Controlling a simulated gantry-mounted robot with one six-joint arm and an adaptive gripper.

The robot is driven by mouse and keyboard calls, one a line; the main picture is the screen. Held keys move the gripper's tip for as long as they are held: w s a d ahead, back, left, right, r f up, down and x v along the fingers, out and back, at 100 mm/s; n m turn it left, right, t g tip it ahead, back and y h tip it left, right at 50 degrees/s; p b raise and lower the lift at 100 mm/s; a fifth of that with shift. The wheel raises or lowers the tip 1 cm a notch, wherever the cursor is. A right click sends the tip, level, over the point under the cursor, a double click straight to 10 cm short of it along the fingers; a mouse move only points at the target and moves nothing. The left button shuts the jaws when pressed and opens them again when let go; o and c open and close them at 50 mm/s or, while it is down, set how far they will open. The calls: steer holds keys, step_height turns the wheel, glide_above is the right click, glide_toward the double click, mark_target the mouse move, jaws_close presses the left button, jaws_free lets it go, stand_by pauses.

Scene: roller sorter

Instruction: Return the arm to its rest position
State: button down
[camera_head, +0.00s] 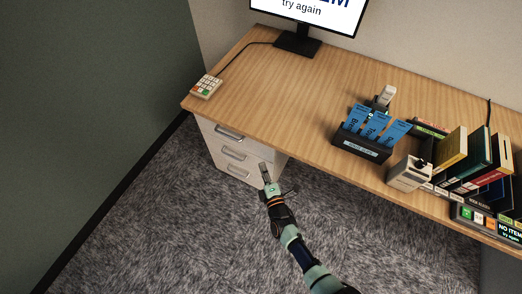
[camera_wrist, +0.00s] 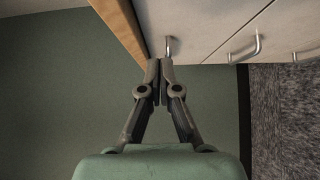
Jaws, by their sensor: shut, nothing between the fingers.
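My gripper (camera_head: 264,172) is shut and empty in the head view. It hangs over the carpet in front of the desk's white drawer unit, below the desktop's front edge. In the wrist view, my gripper (camera_wrist: 160,66) shows its two fingertips together with nothing between them. The fingertips appear close to a drawer handle (camera_wrist: 169,46) in that view; I cannot tell whether they touch it. My arm (camera_head: 292,245) reaches up from the bottom of the head view.
The wooden desk (camera_head: 290,95) holds a keypad (camera_head: 206,87), a monitor (camera_head: 305,20), a black box with blue cards (camera_head: 362,146) and several books (camera_head: 470,160) at the right. White drawers (camera_head: 231,150) stand beneath. Carpet (camera_head: 160,220) is clear at left, bounded by a green wall (camera_head: 80,100).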

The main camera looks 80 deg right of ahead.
steer(key=shift+p+v, duration=0.4)
steer(key=shift+v, duration=1.7)
